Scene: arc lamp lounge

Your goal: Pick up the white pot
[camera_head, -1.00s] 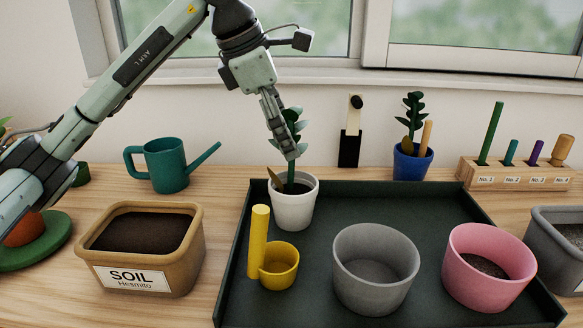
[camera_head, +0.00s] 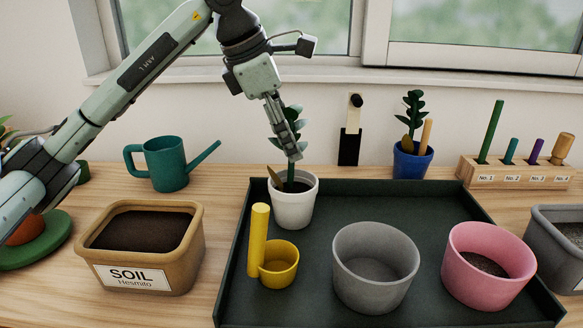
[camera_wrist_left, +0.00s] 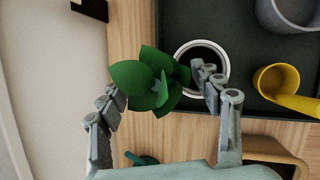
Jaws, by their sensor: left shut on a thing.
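The white pot (camera_head: 293,207) stands upright at the back left of the dark tray (camera_head: 420,200). It holds soil and a green leafy plant (camera_head: 293,118). My left gripper (camera_head: 295,155) points down just above the pot's rim, with its fingers at the plant. In the left wrist view the green leaves (camera_wrist_left: 145,78) lie between the two fingers, and the pot's white rim (camera_wrist_left: 187,46) shows partly behind the right-hand finger. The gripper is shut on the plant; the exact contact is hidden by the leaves. My right gripper is not in view.
A yellow cup with a tall handle (camera_head: 279,265), a grey pot (camera_head: 375,285) and a pink pot (camera_head: 485,285) share the tray. A soil bin (camera_head: 150,285) and teal watering can (camera_head: 168,165) stand left. A blue pot (camera_head: 412,165) stands behind the tray.

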